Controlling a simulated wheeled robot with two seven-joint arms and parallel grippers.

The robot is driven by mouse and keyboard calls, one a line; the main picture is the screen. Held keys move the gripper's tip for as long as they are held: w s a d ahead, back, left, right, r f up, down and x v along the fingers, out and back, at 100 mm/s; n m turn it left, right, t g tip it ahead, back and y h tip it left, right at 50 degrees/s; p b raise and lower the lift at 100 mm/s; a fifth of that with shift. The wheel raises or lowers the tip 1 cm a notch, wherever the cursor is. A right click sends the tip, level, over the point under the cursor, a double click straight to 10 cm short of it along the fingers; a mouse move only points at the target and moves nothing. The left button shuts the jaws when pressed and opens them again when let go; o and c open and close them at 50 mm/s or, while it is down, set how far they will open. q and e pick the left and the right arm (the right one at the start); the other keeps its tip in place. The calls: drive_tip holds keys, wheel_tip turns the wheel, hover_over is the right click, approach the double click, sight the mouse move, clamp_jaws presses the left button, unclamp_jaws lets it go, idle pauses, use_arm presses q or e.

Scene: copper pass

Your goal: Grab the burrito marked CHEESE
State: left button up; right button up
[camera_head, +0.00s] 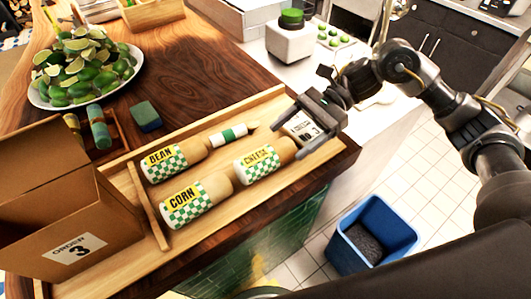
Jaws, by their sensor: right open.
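The burrito marked CHEESE (262,160) lies in a shallow wooden tray (157,205), wrapped in green-and-white checks with a yellow label and a bare tan right end. The BEAN burrito (170,162) lies to its left and the CORN burrito (194,202) lies below-left of it. My right gripper (303,133) is open just right of the CHEESE burrito's bare end. It does not hold the burrito; whether it touches it I cannot tell. A white card reading NO 3 (301,127) shows between its fingers. My left gripper is not in view.
A small green-and-white banded item (228,134) lies behind the burritos. An open cardboard box (60,215) marked 3 stands at left. A plate of limes (85,70), a green-blue sponge (146,115) and a blue bin (371,235) on the floor also show.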

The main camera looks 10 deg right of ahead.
sight(272, 153)
drive_tip(key=shift+s+a+f, duration=0.15)
drive_tip(key=shift+a+f, duration=0.05)
drive_tip(key=shift+a, duration=0.25)
drive_tip(key=shift+s+a+p, duration=0.15)
drive_tip(key=shift+a+p, duration=0.1)
drive_tip(key=shift+p, duration=0.25)
drive_tip(key=p+x, duration=0.3)
drive_tip(key=x, duration=0.1)
drive_tip(key=shift+f, duration=0.15)
drive_tip(key=shift+a+f, duration=0.2)
drive_tip(key=shift+f, duration=0.05)
drive_tip(key=c, duration=1.2)
